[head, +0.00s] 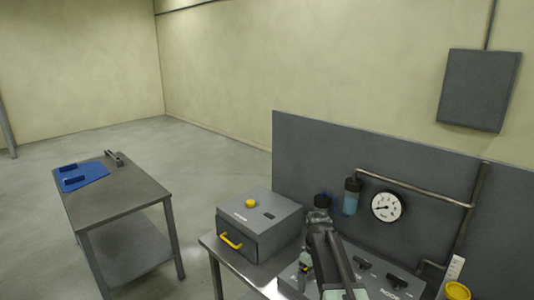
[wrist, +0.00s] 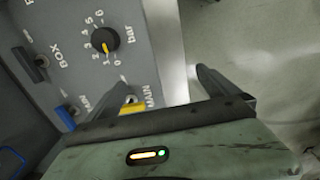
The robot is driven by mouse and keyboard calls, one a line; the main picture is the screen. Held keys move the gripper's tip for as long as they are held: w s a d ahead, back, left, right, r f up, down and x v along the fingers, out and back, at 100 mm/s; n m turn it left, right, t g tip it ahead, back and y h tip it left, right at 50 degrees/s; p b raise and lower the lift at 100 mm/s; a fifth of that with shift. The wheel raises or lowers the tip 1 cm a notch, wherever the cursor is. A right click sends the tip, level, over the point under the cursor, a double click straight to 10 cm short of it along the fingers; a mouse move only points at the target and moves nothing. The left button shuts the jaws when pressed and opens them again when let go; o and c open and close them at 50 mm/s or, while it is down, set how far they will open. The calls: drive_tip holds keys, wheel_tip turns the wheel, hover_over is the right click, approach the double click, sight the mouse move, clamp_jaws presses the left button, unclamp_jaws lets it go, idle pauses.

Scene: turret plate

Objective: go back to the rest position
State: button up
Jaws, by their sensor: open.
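My gripper (wrist: 160,78) is open and empty in the wrist view. Its two dark fingers are spread apart at the edge of a grey control panel (wrist: 165,45). The left finger is over the panel, near a yellow lever (wrist: 132,107) by the label MAIN. The right finger is over the floor. In the head view my arm rises from the bottom edge and folds in front of the bench. Much of the panel is hidden there by my arm.
The panel has a black bar knob (wrist: 105,41) and a blue lever (wrist: 66,116). A grey box (head: 262,222) with a yellow handle stands on the bench. A gauge (head: 386,206) is on the backboard. A side table (head: 130,200) holds a blue mat (head: 90,178). Floor between is clear.

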drive_tip(key=s+f+m+b, duration=0.9)
drive_tip(key=s+f+b, duration=0.2)
drive_tip(key=s, duration=0.5)
drive_tip(key=shift+d, duration=0.1)
idle(1.4)
